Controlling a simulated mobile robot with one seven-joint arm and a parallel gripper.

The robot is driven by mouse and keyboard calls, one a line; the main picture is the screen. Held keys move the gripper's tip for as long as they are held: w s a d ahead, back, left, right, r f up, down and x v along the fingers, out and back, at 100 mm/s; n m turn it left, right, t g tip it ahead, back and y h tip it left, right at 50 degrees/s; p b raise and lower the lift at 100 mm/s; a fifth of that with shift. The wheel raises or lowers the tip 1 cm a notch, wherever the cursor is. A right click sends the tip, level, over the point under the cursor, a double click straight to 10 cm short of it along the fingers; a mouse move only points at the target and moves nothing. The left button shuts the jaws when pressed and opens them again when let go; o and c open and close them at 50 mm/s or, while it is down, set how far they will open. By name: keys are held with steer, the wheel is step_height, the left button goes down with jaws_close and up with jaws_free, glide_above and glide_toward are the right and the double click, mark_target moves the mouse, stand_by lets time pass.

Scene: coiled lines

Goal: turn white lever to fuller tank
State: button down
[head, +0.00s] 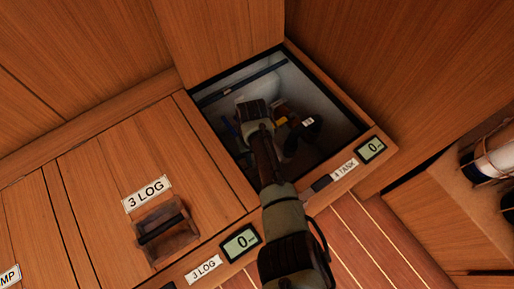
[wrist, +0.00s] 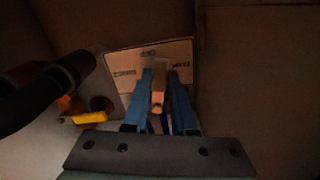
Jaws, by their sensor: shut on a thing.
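The lever (wrist: 158,92) shows in the wrist view as a pale, warm-lit bar in front of a light label plate (wrist: 122,65). The plate's lettering appears upside down, and only "OFF" at its top edge is partly readable. My gripper (wrist: 160,80) has its blue fingers on either side of the lever and is shut on it. The fingers hide part of the plate. In the head view my arm reaches down into the open locker, and the lever cannot be made out there.
The open locker (head: 358,128) has narrow walls close around my arm. A dark hose (wrist: 45,95) and a yellow handle (wrist: 90,118) lie left of my gripper. The 3 LOG lid (head: 110,180) is shut.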

steer(key=shift+a+r+m, duration=0.1)
steer(key=shift+a+m, duration=0.35)
steer(key=shift+m, duration=0.35)
steer(key=c, duration=0.7)
jaws_free()
steer(key=shift+s, duration=0.1)
step_height(320, 180, up, 13)
steer(key=p, duration=0.9)
